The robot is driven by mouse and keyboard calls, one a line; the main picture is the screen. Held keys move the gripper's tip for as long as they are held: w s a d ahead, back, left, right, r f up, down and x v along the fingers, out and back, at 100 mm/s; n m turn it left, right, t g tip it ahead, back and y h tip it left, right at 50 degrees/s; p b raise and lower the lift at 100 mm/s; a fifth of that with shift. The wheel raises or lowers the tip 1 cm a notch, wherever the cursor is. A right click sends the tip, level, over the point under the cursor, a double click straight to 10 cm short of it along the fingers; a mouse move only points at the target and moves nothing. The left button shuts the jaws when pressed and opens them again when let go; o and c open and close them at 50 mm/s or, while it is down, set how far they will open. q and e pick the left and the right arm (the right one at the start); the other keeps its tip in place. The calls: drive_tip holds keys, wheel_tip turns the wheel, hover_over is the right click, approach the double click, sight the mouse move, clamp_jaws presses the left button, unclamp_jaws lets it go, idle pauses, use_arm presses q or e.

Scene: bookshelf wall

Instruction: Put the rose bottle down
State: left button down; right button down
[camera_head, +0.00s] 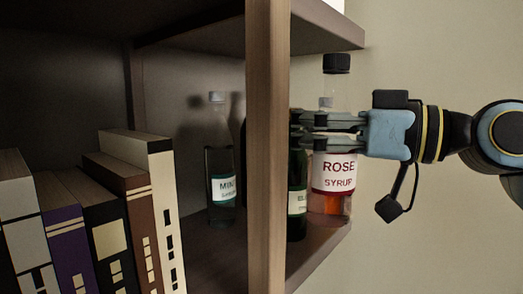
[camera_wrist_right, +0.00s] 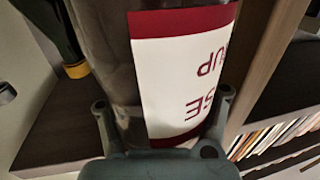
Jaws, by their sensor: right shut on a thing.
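The rose bottle (camera_head: 331,186) is a clear syrup bottle with a dark cap, reddish liquid and a "ROSE SYRUP" label. It is upright at the right end of the shelf (camera_head: 312,255) in the head view. My right gripper (camera_head: 326,122) comes in from the right and is shut around the bottle above its label. In the right wrist view the bottle (camera_wrist_right: 183,75) fills the middle between the fingers. Whether its base touches the shelf board or is just above it, I cannot tell. My left gripper is not in view.
A dark green bottle (camera_head: 297,195) stands close to the left of the rose bottle, partly hidden by the wooden upright (camera_head: 267,150). A mint bottle (camera_head: 221,180) stands left of the upright. Several books (camera_head: 110,220) fill the left. Another shelf board (camera_head: 325,27) is above.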

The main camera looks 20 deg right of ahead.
drive_tip(key=s+f+m+h+b, duration=0.1)
drive_tip(key=f+b, duration=0.2)
drive_tip(key=f, duration=0.5)
drive_tip(key=d+f+t+h+b, duration=0.1)
drive_tip(key=f+b, duration=0.3)
drive_tip(key=f, duration=0.4)
drive_tip(key=s+d+f+m+t+h+b, duration=0.1)
drive_tip(key=f+b, duration=0.2)
drive_tip(key=f, duration=0.4)
drive_tip(key=shift+s+d+f+m+b, duration=0.25)
drive_tip(key=shift+s+f+m+b, duration=0.05)
drive_tip(key=shift+f, duration=0.1)
drive_tip(key=shift+w+d+r+m+t+h+p, duration=0.15)
drive_tip(key=shift+w+d+r+t+h, duration=0.1)
drive_tip(key=shift+r, duration=0.2)
drive_tip(key=shift+w+d+r+m+t+h+p, duration=0.15)
drive_tip(key=shift+d+r+t+h, duration=0.1)
drive_tip(key=shift+r, duration=0.15)
